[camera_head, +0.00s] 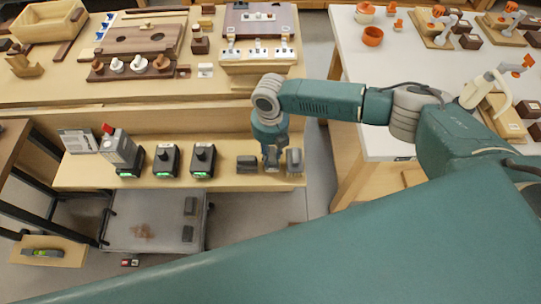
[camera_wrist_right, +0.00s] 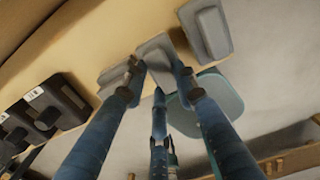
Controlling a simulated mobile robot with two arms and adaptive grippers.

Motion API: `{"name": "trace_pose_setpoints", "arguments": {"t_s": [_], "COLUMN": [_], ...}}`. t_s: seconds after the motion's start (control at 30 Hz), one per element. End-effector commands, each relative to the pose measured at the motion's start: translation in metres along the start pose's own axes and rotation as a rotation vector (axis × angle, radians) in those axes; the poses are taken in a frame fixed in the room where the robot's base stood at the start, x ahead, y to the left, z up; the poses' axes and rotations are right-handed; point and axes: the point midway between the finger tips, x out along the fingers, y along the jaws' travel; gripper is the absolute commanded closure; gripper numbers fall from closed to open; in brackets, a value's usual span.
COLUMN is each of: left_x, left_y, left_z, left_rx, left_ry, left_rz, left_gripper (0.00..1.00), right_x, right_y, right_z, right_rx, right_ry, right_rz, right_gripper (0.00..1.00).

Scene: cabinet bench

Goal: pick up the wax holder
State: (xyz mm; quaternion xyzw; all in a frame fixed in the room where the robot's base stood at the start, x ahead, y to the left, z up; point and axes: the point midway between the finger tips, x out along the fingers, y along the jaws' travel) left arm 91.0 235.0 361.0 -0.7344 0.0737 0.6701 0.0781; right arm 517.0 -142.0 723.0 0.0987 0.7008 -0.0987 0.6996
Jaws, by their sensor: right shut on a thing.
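My right gripper (camera_head: 271,158) reaches down to the lower front shelf at its right end. In the right wrist view its fingers (camera_wrist_right: 160,72) are closed on both sides of a grey blocky piece (camera_wrist_right: 155,48), which I take to be the wax holder. It still appears at shelf level; I cannot tell whether it touches the shelf. Another grey piece (camera_head: 247,163) is on its left and a third (camera_head: 294,160) on its right. In the head view the gripper mostly hides the held piece. My left gripper is not in view.
Black units with green lights (camera_head: 203,160) stand left on the shelf (camera_head: 225,180), beside a grey box with a red top (camera_head: 118,148). The wooden bench (camera_head: 60,90) rises behind. A grey cart (camera_head: 150,215) is below. A white table (camera_head: 400,60) stands right.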

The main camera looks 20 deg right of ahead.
Motion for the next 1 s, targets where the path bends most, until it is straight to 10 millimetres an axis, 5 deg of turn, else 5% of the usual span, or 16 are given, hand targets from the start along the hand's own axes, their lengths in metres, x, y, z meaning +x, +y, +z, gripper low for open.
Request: {"name": "trace_pose_setpoints", "arguments": {"t_s": [0.5, 0.73, 1.0], "left_x": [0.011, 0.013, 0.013], "left_y": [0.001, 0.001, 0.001], "left_z": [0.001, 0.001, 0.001], "left_rx": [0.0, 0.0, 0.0], "left_ry": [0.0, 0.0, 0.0], "left_rz": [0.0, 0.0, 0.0], "left_gripper": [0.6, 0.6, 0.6], "right_x": [-0.141, -0.172, -0.179], "right_y": [0.001, 0.0, 0.0], "right_z": [0.002, 0.001, 0.001], "right_rx": [-0.001, 0.0, 0.0], "right_ry": [-0.006, -0.003, -0.002], "right_rz": [0.003, 0.001, 0.001], "right_gripper": [1.0, 1.0, 1.0]}}
